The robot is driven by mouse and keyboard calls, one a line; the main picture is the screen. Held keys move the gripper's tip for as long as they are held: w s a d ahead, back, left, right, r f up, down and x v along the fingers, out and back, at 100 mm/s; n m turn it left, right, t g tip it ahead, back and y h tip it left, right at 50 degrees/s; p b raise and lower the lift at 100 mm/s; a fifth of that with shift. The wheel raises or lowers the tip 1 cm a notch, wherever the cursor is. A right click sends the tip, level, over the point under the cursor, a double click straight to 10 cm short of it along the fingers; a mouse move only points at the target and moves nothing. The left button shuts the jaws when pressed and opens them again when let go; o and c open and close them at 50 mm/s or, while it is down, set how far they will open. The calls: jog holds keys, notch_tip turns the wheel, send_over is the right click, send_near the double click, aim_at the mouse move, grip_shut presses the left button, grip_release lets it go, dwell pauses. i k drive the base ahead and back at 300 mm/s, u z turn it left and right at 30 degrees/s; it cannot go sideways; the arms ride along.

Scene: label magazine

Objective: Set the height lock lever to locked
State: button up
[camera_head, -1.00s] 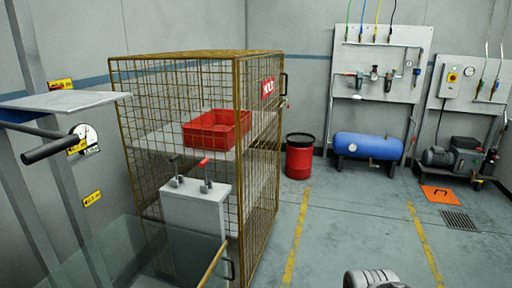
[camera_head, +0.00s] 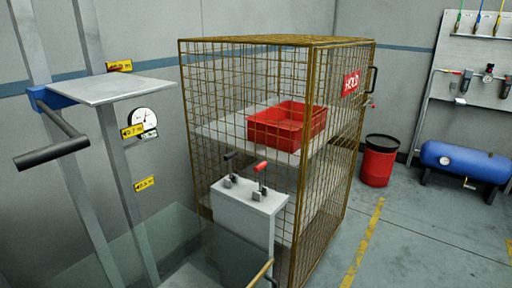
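A lever with a thick black grip (camera_head: 50,154) sticks out from a blue bracket (camera_head: 52,97) on the grey upright at the left. Its arm slopes down from the bracket to the grip. Two small levers stand on a grey box at the centre: one with a black knob (camera_head: 229,157) and one with a red knob (camera_head: 261,167). Both stand roughly upright. No lock wording is readable, so I cannot tell which lever is the height lock. My gripper is not in view.
A flat grey plate (camera_head: 112,91) and a dial gauge (camera_head: 141,122) with yellow tags are at the uprights. A clear panel (camera_head: 130,245) stands in front. A wire cage (camera_head: 335,190) holds a red crate (camera_head: 285,125). Open floor (camera_head: 415,245) lies right, near a red bin (camera_head: 378,162).

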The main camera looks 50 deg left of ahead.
aim_at(229, 157)
jog(key=i, duration=0.65)
jog(key=u, duration=3.15)
